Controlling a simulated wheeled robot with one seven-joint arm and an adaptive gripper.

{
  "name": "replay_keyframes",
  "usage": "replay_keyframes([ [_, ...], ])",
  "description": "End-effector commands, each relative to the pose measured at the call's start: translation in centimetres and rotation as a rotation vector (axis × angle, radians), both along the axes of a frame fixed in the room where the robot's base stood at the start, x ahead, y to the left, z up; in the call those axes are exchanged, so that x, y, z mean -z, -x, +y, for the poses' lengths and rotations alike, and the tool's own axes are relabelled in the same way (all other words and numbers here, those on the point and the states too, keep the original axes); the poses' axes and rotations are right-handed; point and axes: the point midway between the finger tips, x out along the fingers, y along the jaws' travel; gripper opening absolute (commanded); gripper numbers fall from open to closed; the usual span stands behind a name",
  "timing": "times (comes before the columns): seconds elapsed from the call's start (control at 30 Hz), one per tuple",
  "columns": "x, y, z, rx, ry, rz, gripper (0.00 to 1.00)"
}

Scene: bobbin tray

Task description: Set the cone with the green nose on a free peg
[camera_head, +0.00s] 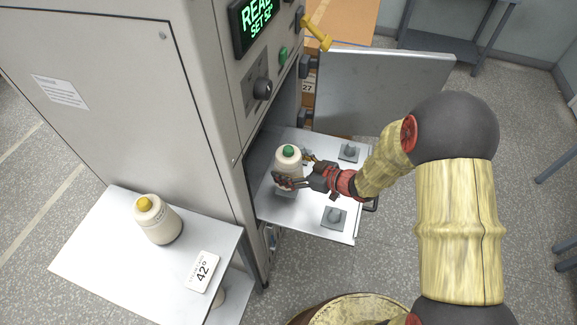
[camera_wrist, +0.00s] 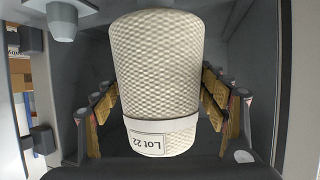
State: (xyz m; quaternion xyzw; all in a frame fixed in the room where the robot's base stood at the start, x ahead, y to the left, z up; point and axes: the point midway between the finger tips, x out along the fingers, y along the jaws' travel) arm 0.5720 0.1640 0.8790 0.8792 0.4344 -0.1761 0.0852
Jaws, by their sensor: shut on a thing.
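The cream cone with the green nose (camera_head: 289,155) is upright in the head view, over the pulled-out tray (camera_head: 312,207) of the cabinet. My gripper (camera_head: 283,180) is shut around its lower body. In the wrist view the cone (camera_wrist: 157,70) fills the middle, with a "Lot 22" label and finger pads on both sides. Two bare pegs show on the tray, one at the back right (camera_head: 349,151) and one at the front (camera_head: 333,215). A grey pad (camera_head: 285,192) shows just below the cone. Whether the cone is seated there or held above it, I cannot tell.
A cone with a yellow nose (camera_head: 157,219) stands on the white side shelf (camera_head: 97,245) beside a "42" card (camera_head: 202,271). The cabinet door (camera_head: 385,92) is open behind the tray. The cabinet wall (camera_head: 215,110) rises close at the tray's left.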

Motion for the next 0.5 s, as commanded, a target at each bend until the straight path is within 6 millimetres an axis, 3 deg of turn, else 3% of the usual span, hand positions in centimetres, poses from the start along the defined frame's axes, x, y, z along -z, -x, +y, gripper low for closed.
replay_keyframes([
  [0.5,0.84,-0.05,0.00,0.000,-0.002,-0.001,0.36],
])
